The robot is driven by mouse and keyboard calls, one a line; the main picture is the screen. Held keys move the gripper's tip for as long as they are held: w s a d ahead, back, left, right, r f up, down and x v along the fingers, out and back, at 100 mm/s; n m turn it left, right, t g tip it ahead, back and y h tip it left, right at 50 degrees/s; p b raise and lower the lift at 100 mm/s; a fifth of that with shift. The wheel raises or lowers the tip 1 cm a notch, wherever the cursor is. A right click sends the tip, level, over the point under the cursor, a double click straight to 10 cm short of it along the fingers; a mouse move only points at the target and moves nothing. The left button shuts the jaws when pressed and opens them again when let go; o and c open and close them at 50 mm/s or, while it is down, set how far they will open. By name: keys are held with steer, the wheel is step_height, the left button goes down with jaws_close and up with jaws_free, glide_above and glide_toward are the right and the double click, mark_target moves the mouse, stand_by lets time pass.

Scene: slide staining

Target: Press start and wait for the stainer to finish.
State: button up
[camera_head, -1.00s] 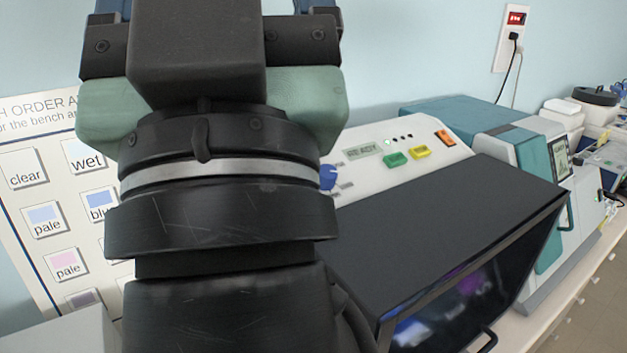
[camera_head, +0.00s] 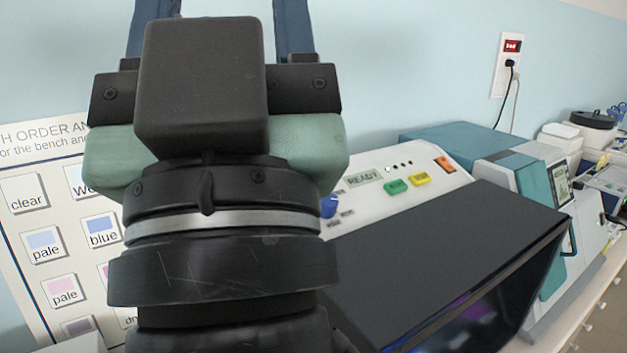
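The stainer (camera_head: 425,265) stands right of my arm, a pale console behind a large dark hood. Its display (camera_head: 364,178) reads READY. Beside it are a green button (camera_head: 396,187), a yellow button (camera_head: 420,179) and an orange switch (camera_head: 445,164). A blue knob (camera_head: 328,206) sits at the panel's left, partly behind my wrist. My gripper (camera_head: 224,8) is up at the top of the view, left of the panel and apart from the buttons. Its two blue fingers stand apart with nothing seen between them. The fingertips are cut off by the frame.
A poster with stain colours (camera_head: 40,222) is behind my arm at left. A teal and white machine (camera_head: 530,180) stands right of the stainer, with more equipment beyond. A wall outlet (camera_head: 508,68) with plugged cords is above. Open air lies above the panel.

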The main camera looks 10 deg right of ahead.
jaws_close()
stand_by(1.4)
